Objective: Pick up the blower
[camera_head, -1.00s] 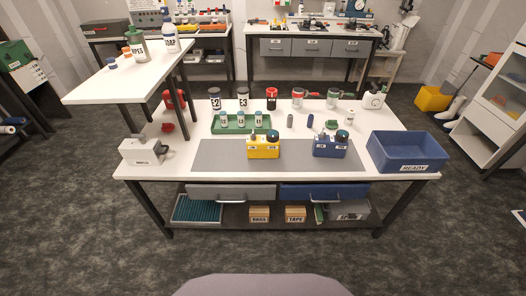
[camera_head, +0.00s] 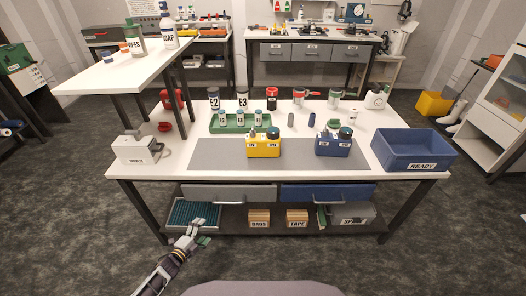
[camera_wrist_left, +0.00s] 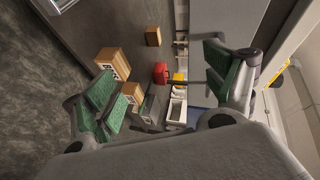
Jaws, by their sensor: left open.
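I cannot tell for sure which thing is the blower. A small red object (camera_head: 165,127) lies at the left of the white bench (camera_head: 190,115), and a larger red object (camera_head: 172,98) stands behind it, partly hidden by the side table's leg. My left gripper (camera_head: 203,231) is open and empty, low in front of the bench by the teal-lined tray. In the left wrist view its green-padded fingers (camera_wrist_left: 165,90) are spread apart, with a red object (camera_wrist_left: 161,73) visible beyond them. My right gripper is not in view.
A white labelled device (camera_head: 137,150) stands at the bench's left front. Yellow (camera_head: 263,147) and blue (camera_head: 333,147) caddies sit on the grey mat (camera_head: 220,155). A blue READY bin (camera_head: 413,150) is at right. The lower shelf holds a teal-lined tray (camera_head: 193,214) and boxes (camera_head: 259,219).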

